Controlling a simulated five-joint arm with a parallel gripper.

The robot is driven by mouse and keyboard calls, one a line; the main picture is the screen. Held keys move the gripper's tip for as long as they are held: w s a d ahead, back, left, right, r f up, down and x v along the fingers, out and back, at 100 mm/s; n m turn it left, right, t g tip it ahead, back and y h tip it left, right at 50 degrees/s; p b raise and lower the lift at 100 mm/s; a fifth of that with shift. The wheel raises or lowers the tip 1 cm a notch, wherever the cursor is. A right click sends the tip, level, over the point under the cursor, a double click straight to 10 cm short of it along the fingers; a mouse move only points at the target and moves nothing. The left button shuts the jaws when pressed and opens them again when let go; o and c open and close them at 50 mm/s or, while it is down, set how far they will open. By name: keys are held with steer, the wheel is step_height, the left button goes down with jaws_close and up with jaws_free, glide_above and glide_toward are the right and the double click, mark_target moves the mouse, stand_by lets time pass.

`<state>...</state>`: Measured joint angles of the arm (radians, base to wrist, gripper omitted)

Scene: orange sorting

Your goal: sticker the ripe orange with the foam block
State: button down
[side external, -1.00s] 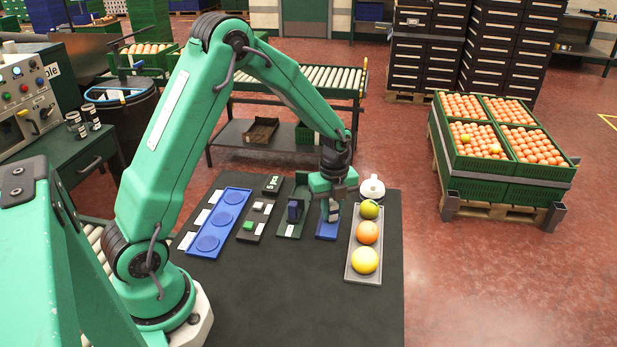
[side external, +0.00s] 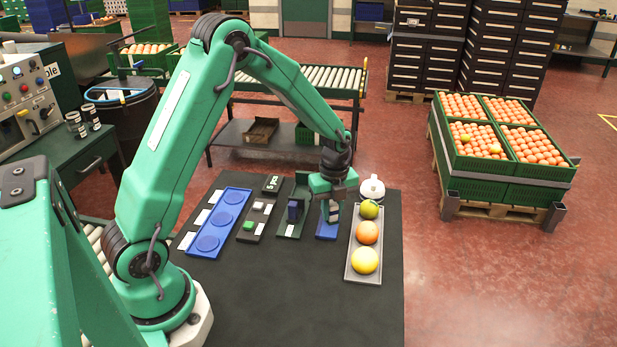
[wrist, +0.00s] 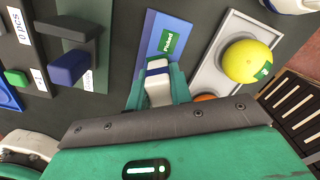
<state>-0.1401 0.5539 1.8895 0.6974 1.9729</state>
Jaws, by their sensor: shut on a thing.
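The ripe orange (side external: 367,233) sits in the middle of a grey tray (side external: 351,271), between a yellow fruit (side external: 365,261) nearer the camera and a yellow-green one (side external: 369,209) at the far end. In the wrist view that far fruit (wrist: 247,60) bears a small green patch, and only a sliver of the ripe orange (wrist: 205,97) shows past my gripper. My gripper (wrist: 158,84) is shut on the foam block (wrist: 157,67), white with a blue band, above or on a blue pad (wrist: 152,38) with a green label. I cannot tell whether the block touches the pad.
A dark stand with a blue block (side external: 293,211) is left of the pad. Further left are a dark holder with small green and white blocks (side external: 249,226) and a blue tray with round recesses (side external: 203,243). A white rounded object (side external: 372,187) stands behind the fruit tray. The front mat is clear.

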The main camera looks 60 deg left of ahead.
stand_by(0.5)
steer(key=shift+r, duration=3.5)
step_height(320, 180, up, 4)
glide_above(369, 224)
steer(key=shift+r, duration=0.15)
steer(key=shift+f, duration=0.2)
steer(key=shift+f, duration=2.8)
steer(key=shift+f, duration=0.5)
steer(key=shift+r, duration=0.15)
